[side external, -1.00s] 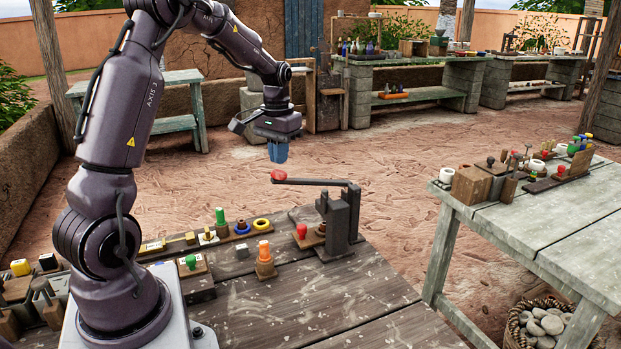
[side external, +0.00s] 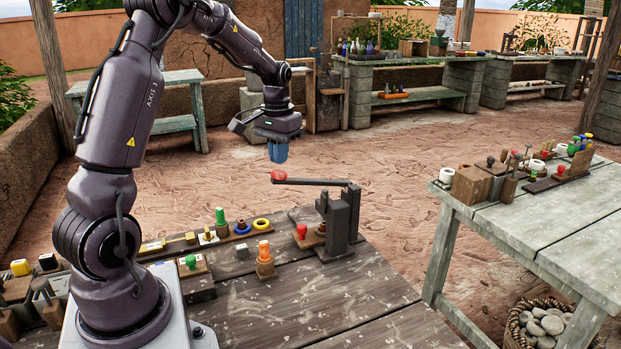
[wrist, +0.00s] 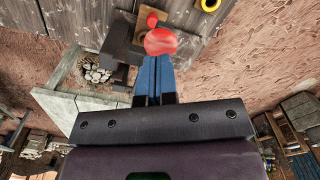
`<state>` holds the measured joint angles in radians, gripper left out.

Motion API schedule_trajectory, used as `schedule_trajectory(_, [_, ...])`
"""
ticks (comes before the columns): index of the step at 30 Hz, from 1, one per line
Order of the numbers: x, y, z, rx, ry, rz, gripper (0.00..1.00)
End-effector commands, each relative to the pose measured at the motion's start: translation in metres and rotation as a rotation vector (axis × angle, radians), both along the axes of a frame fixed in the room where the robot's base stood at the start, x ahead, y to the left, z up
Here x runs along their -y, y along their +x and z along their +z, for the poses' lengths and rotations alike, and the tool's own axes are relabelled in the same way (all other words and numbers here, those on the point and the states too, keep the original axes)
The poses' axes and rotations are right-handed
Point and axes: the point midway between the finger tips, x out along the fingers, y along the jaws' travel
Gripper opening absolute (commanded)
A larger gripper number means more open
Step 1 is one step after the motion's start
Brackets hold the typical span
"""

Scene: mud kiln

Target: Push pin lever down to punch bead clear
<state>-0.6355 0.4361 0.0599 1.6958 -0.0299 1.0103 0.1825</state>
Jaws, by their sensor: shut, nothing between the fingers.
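The pin lever (side external: 318,182) is a dark bar on a dark grey press stand (side external: 340,218), with a red knob (side external: 278,176) at its free left end. The lever is raised and roughly level. My gripper (side external: 278,160) has blue fingers, shut and empty, pointing down just above the red knob with a small gap. In the wrist view the red knob (wrist: 160,42) shows just past the tips of the blue fingers (wrist: 155,62). A small red-topped piece (side external: 301,231) stands at the foot of the press. I cannot make out the bead.
On the workbench (side external: 330,300), an orange peg (side external: 264,252), a green peg (side external: 220,217) and a yellow ring (side external: 262,224) stand left of the press. The bench front is clear. A second table (side external: 560,220) with small parts is at right.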

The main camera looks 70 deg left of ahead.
Motion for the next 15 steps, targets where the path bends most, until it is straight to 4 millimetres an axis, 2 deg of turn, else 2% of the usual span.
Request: schedule_trajectory(15, [0.000,0.000,-0.020,-0.002,-0.001,-0.001,0.00])
